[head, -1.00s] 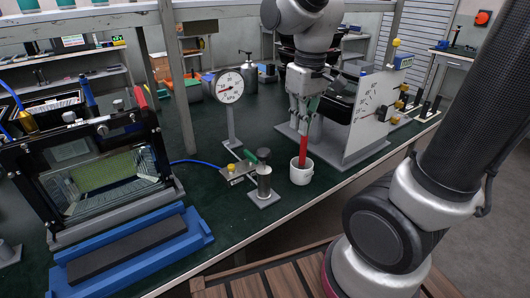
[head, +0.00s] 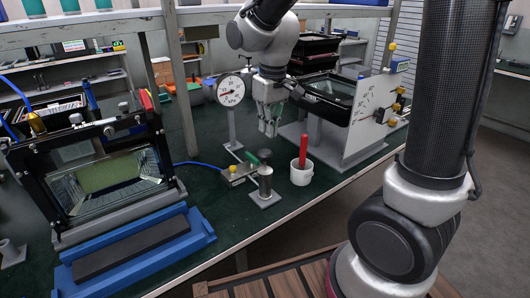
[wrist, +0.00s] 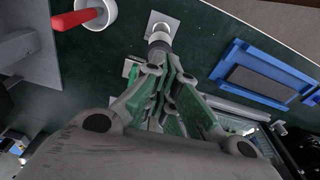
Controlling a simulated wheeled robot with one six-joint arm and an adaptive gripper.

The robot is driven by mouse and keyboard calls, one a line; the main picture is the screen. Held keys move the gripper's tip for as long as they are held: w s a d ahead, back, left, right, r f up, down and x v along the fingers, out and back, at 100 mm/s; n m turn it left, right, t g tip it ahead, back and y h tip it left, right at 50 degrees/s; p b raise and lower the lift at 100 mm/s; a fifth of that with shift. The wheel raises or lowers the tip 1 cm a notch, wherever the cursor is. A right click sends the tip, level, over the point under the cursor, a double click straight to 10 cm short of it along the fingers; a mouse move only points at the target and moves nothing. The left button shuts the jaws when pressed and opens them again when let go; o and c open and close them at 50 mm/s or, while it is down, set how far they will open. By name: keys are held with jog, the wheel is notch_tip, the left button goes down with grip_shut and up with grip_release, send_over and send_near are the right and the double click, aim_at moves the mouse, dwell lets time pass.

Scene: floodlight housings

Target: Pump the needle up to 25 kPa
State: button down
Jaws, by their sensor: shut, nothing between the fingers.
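The round white dial gauge (head: 231,91) stands on a post; its kPa lettering shows, but the needle's reading is too small to tell. The hand pump (head: 265,182), a grey upright cylinder with a knob on a square plate, stands in front of it. It also shows in the wrist view (wrist: 158,34). Beside it is a small valve block (head: 238,174) with a yellow knob and a green lever. My gripper (head: 270,132) points down, shut and empty, above and behind the pump, apart from it in the head view. Its green-padded fingers (wrist: 168,78) show in the wrist view.
A red-handled tool (head: 308,150) stands in a white cup (head: 301,175) right of the pump. A floodlight housing (head: 100,165) and blue tray (head: 140,248) are at left. A blue hose (head: 190,163) runs to the valve block.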

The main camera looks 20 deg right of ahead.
aim_at(267, 153)
jog(key=shift+w+a+f, duration=0.1)
jog(key=shift+w+f, duration=0.05)
jog(key=shift+f, duration=1.35)
jog(key=shift+w+f, duration=0.1)
jog(key=shift+f, duration=1.35)
jog(key=shift+f, duration=2.1)
jog(key=s, duration=0.1)
jog(key=s+d+r, duration=0.1)
jog(key=shift+s, duration=0.4)
jog(key=shift+r, duration=0.1)
